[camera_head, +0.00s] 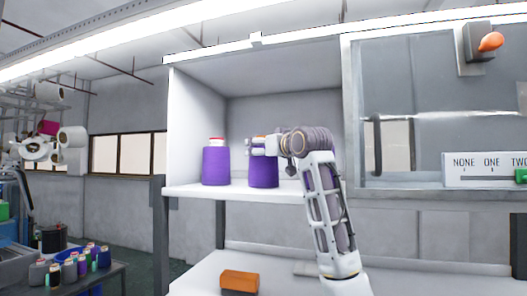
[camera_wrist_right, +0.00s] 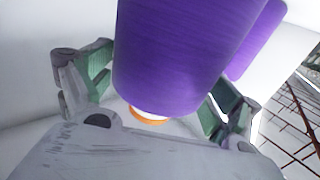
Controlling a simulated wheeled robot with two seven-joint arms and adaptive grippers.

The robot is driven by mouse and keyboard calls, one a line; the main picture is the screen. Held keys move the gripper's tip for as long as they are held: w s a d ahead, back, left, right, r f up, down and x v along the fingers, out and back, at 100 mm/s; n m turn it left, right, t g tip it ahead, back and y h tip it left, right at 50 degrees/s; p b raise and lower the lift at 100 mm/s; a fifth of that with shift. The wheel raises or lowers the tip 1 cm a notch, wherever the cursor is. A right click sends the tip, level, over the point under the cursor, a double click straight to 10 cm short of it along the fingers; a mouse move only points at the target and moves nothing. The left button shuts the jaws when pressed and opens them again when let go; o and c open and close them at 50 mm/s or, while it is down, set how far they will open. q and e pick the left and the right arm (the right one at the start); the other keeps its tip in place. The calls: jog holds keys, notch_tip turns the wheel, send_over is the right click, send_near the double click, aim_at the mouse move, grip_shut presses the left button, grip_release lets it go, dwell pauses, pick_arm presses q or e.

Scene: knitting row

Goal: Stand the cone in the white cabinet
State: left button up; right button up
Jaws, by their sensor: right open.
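The white cabinet (camera_head: 196,110) is an open-fronted box with a shelf floor (camera_head: 240,192). A purple cone (camera_head: 264,172) with an orange tip stands upright on that floor, its base seeming to rest there. My right gripper (camera_head: 256,146) is at its upper part and hides some of it. In the right wrist view the same cone (camera_wrist_right: 180,50) fills the space between the open green-padded fingers of my gripper (camera_wrist_right: 162,88), with its white and orange tip toward the palm. My left gripper is not in view.
Another purple cone (camera_head: 216,167) with a red and white top stands left of it in the cabinet. An orange block (camera_head: 239,281) lies on the lower white surface. A glazed panel (camera_head: 420,115) is to the right. Small bottles and cones (camera_head: 72,268) stand on a table at lower left.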

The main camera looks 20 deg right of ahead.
jog(key=s+d+b, duration=0.2)
jog(key=s+b, duration=0.2)
jog(key=s, duration=0.7)
jog(key=shift+s, duration=0.15)
jog(key=shift+d, duration=0.1)
jog(key=shift+f, duration=0.1)
dwell(0.4)
